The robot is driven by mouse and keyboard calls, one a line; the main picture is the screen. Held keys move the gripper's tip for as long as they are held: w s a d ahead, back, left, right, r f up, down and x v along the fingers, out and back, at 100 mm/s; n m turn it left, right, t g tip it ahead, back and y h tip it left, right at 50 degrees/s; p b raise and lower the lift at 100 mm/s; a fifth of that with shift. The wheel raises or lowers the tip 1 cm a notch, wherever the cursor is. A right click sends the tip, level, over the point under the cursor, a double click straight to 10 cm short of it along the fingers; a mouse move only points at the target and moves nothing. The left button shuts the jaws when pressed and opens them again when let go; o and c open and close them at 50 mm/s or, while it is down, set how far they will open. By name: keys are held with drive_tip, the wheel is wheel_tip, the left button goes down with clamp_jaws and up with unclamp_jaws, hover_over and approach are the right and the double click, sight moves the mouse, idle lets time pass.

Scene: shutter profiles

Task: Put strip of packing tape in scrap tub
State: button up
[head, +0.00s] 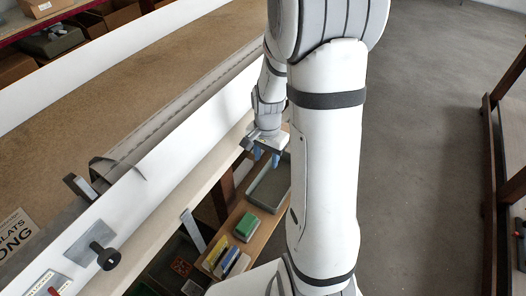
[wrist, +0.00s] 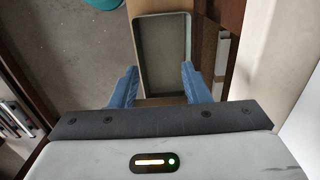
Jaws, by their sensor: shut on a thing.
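My gripper (head: 265,158) has blue fingers pointing down, beside the white beam and above the low wooden shelf. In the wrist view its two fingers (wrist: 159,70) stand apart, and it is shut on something. I cannot clearly make out the strip of packing tape between them. A grey rectangular tray (wrist: 139,50) lies below and beyond the fingertips and looks empty; it also shows in the head view (head: 252,193), partly hidden by my arm. A teal round thing (wrist: 103,4) on the floor is cut off by the top edge; I cannot tell which is the scrap tub.
On the shelf (head: 262,232) lie a green block (head: 246,227) and several yellow, white and blue items (head: 225,262). The long white beam (head: 160,165) with black clamps runs along the bench at left. Open grey floor (head: 425,120) lies to the right, before a dark rack.

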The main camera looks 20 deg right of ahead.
wheel_tip(320, 180, down, 12)
drive_tip(key=b, duration=0.9)
drive_tip(key=shift+w+a+f, duration=0.15)
drive_tip(key=shift+a, duration=0.1)
drive_tip(key=o, duration=1)
wheel_tip(320, 180, up, 8)
drive_tip(key=shift+f+p, duration=0.1)
drive_tip(key=shift+p, duration=0.45)
